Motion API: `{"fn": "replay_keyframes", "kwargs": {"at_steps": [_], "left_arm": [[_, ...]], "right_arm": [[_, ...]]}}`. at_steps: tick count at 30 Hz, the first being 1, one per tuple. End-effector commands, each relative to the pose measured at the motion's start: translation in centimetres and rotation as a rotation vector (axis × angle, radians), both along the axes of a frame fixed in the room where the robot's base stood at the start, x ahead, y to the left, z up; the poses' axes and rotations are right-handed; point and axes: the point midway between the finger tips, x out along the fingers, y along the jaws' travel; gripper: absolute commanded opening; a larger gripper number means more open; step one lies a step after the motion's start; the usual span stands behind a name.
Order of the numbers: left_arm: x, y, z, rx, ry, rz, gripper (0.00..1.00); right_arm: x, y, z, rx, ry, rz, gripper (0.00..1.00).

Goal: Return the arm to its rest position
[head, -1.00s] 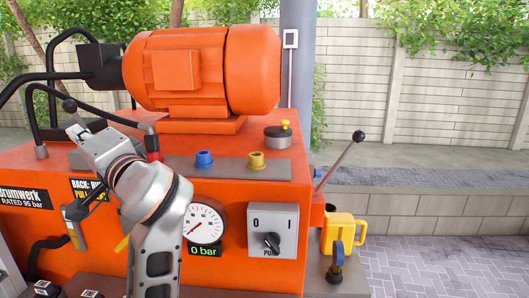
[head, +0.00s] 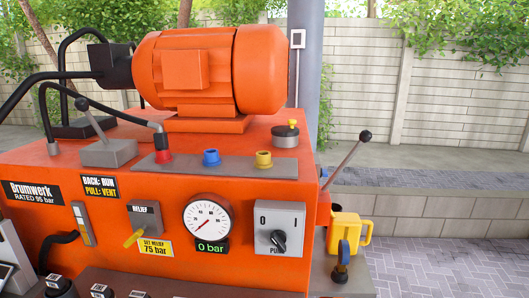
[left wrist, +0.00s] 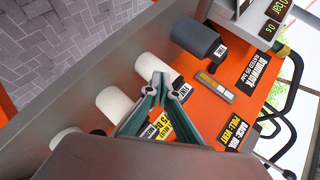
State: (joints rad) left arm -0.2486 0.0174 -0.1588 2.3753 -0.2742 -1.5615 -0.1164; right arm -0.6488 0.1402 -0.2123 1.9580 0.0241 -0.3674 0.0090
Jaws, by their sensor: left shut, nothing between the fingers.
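My left gripper (left wrist: 161,77) shows only in the left wrist view. Its two greenish-grey fingers are together at the tips, with nothing between them. Behind the fingers in that view are white cylinders (left wrist: 115,104) and the orange machine's labelled front; whether the fingers touch anything is hard to tell, but I see no grasp. The left arm is out of the head view. My right gripper is in neither view.
A yellow mug (head: 345,228) stands at right. Paving lies beyond.

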Motion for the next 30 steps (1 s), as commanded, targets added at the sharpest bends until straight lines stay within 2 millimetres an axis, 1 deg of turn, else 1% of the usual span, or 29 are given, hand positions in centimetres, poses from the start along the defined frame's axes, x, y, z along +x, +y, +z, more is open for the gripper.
{"fn": "replay_keyframes", "kwargs": {"at_steps": [1,3,6,12,17,21,23,26,27,30], "left_arm": [[-1.8,0.0,-1.8,-0.025,0.038,-0.008,0.00],[-3.9,-0.3,-3.8,-0.068,0.079,-0.019,0.00],[-6.8,-0.6,-6.2,-0.122,0.134,-0.029,0.00],[-12.2,-1.5,-9.6,-0.218,0.233,-0.044,0.00],[-10.6,-4.5,-12.6,-0.324,0.182,-0.099,0.00],[-9.7,-7.4,-15.3,-0.433,0.134,-0.146,0.00],[-9.4,-8.8,-16.5,-0.487,0.108,-0.166,0.00],[-9.2,-11.4,-18.7,-0.595,0.060,-0.196,0.00],[-9.2,-12.5,-19.6,-0.643,0.037,-0.207,0.00],[-9.4,-14.8,-21.4,-0.756,-0.019,-0.225,0.00]], "right_arm": [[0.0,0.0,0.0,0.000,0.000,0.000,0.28],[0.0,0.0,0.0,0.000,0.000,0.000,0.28],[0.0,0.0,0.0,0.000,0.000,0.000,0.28],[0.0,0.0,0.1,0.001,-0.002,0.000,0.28],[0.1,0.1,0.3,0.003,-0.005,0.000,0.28],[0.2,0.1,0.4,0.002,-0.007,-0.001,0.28],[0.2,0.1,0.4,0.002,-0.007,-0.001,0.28],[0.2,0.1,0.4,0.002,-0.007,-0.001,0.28],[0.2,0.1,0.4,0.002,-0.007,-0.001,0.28],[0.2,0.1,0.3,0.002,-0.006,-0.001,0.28]]}}
